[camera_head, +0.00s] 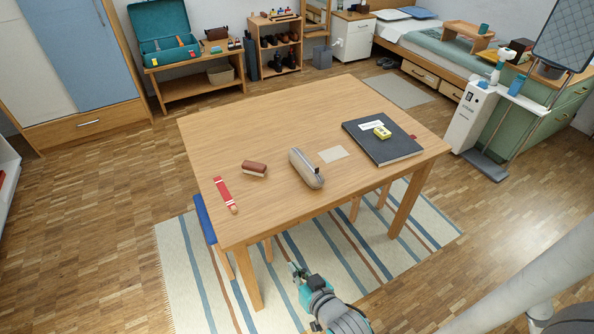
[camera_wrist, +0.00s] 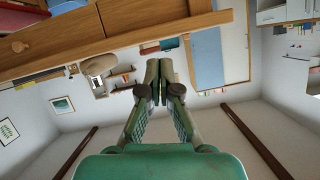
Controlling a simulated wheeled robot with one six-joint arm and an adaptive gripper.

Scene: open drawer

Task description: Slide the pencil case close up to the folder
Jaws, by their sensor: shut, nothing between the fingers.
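The pencil case (camera_head: 306,168) is a grey-beige rounded pouch lying on the wooden table, right of the table's middle. The folder (camera_head: 382,138) is dark grey and lies flat near the table's right edge, with a yellow item and a white label on it. A gap of bare table with a pale card separates the case from the folder. My gripper (camera_head: 298,273) is low in front of the table's near edge, apart from both. In the wrist view my gripper (camera_wrist: 159,88) is shut and empty, its fingertips together.
On the table (camera_head: 270,110) are a pale card (camera_head: 333,154) between case and folder, a brown block-like item (camera_head: 255,169) and a red strip-like item (camera_head: 225,194) to the left. The table's far half is clear. A blue-seated stool (camera_head: 204,219) stands at the left side.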

